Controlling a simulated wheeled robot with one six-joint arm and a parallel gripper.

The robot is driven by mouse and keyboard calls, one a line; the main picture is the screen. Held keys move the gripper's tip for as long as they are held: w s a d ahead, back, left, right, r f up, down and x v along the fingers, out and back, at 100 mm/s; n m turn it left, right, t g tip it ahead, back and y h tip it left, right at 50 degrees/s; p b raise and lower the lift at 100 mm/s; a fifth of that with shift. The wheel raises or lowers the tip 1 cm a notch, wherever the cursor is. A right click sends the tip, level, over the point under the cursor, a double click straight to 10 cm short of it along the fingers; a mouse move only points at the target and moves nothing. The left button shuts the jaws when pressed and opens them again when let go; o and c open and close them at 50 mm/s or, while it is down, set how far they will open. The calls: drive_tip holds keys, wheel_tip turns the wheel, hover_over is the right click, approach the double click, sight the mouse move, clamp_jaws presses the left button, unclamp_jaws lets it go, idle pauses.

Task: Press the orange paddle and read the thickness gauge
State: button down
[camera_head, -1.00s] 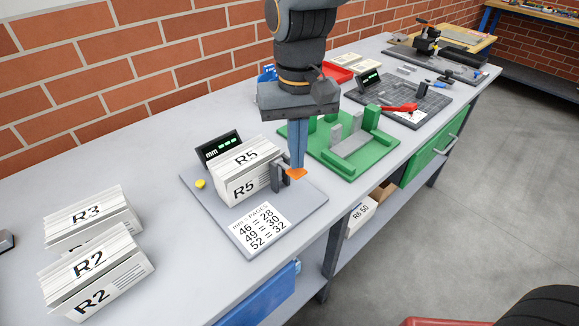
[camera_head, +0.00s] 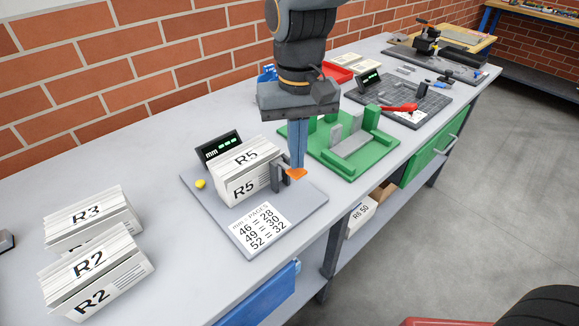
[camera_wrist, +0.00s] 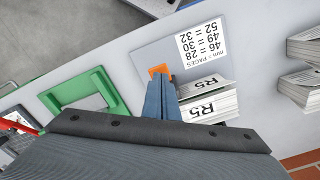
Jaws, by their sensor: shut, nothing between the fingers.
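The orange paddle (camera_head: 296,174) sticks out on the right side of the grey thickness gauge (camera_head: 279,214). My gripper (camera_head: 297,168) is shut and empty, pointing down with its tips at the paddle; I cannot tell whether they press it. The paddle also shows just beyond the fingertips in the wrist view (camera_wrist: 158,71). The R5 newspaper stack (camera_head: 246,172) stands on the gauge against its dark jaw (camera_head: 283,176). The gauge display (camera_head: 219,145) reads "mm" with green digits too small to read. A card (camera_head: 260,229) lists 46 = 28, 49 = 30, 52 = 32.
Stacks R3 (camera_head: 90,217) and R2 (camera_head: 97,275) lie to the left on the bench. A green fixture (camera_head: 336,163) stands close to the right of my gripper. A yellow button (camera_head: 200,184) is on the gauge's left. The bench front edge is near.

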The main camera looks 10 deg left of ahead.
drive_tip(key=shift+f, duration=0.2)
drive_tip(key=shift+f, duration=0.35)
drive_tip(key=shift+f+b, duration=0.65)
drive_tip(key=shift+f, duration=0.4)
drive_tip(key=shift+r, duration=0.1)
wheel_tip(320, 180, up, 10)
drive_tip(key=p, duration=0.9)
idle(0.4)
idle(0.6)
